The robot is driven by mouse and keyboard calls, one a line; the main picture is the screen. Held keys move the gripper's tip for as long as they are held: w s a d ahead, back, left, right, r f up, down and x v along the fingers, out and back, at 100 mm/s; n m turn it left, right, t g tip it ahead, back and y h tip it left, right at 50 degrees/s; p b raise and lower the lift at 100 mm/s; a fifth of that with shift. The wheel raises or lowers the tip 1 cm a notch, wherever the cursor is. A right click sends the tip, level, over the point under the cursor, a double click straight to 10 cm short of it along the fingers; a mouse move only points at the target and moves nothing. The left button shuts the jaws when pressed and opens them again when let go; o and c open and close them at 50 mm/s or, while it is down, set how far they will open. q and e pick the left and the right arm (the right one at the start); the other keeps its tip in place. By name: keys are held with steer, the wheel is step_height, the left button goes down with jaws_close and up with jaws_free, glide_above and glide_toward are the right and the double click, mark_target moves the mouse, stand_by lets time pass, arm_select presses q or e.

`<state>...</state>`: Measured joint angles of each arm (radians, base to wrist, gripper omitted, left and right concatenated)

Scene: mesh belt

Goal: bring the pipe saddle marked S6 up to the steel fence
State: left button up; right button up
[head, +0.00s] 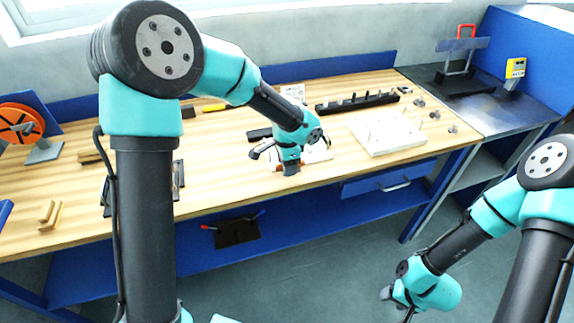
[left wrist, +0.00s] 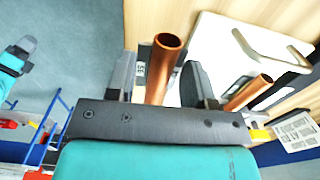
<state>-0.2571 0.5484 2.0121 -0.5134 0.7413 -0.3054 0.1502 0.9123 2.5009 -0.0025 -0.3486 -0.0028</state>
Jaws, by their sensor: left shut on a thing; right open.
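My left gripper (head: 290,172) is low over the front edge of the wooden bench, pointing down. In the left wrist view its dark fingers (left wrist: 160,78) are shut on a piece with an upright-looking copper pipe (left wrist: 160,70), which seems to be a pipe saddle. A small white tag (left wrist: 140,69) sits beside the pipe, between the fingers; its mark is too small to read surely. A bit of copper shows by the gripper in the head view (head: 278,168). My right gripper (head: 393,301) is open and empty, off the bench at lower right. I cannot surely pick out the steel fence.
A second copper pipe (left wrist: 249,92) lies to the right in the left wrist view. A white board with pegs (head: 388,133) and a dark rail with posts (head: 356,103) stand right of my left gripper. An orange reel (head: 18,123) stands far left.

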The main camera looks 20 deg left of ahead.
arm_select(q)
steer(key=shift+w+a+f, duration=0.4)
steer(key=shift+w, duration=0.85)
steer(key=shift+w+a+f, duration=0.35)
steer(key=shift+w+f, duration=0.05)
steer(key=shift+w, duration=0.85)
steer(key=shift+w+a+f, duration=0.4)
steer(key=shift+w, duration=0.85)
steer(key=shift+w+d, duration=0.65)
steer(key=shift+w, duration=0.2)
stand_by(0.3)
steer(key=o, duration=1.2)
step_height(320, 180, up, 17)
steer(key=shift+r, duration=0.2)
steer(key=shift+d, duration=0.1)
